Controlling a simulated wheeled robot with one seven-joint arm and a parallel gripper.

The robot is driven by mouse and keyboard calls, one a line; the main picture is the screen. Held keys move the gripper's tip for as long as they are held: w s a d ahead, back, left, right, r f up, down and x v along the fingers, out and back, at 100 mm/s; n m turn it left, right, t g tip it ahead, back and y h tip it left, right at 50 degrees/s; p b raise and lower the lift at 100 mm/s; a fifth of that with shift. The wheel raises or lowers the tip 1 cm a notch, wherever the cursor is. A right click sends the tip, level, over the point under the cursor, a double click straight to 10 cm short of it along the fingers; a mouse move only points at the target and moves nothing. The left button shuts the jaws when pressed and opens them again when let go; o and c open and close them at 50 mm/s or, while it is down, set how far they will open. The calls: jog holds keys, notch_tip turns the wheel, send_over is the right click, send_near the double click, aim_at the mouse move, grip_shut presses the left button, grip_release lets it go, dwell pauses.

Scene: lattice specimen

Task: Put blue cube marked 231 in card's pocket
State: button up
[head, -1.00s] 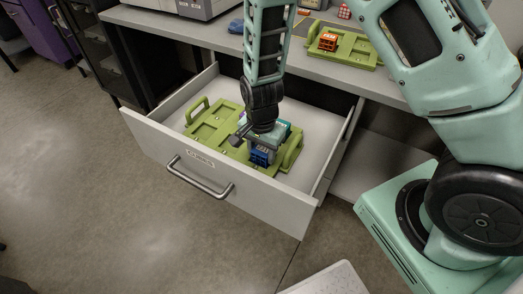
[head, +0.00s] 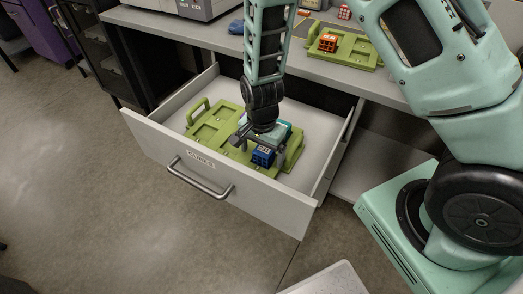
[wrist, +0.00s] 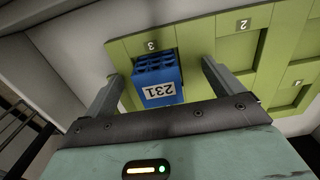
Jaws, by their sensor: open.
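The blue cube marked 231 (head: 263,158) is at the front right of a green card (head: 206,135) inside the open drawer. In the wrist view the cube (wrist: 158,78) is at the pocket numbered 3, its label upside down. How deep it sits there is unclear. My gripper (wrist: 162,73) is open, with one finger on each side of the cube and visible gaps between. In the head view my gripper (head: 262,149) is over the card's right part and hides some of it. Another green card (head: 352,50) lies on the desk with an orange cube (head: 328,42) on it.
The drawer (head: 255,200) is pulled out below the desk (head: 222,37), its walls close around the card. In the wrist view the pocket numbered 2 (wrist: 240,45) looks empty.

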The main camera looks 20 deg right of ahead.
aim_at(262, 151)
jog(key=shift+r+p, duration=2)
jog(key=shift+r, duration=0.35)
notch_tip(262, 151, up, 17)
jog(key=p, duration=0.1)
jog(key=shift+r, duration=0.2)
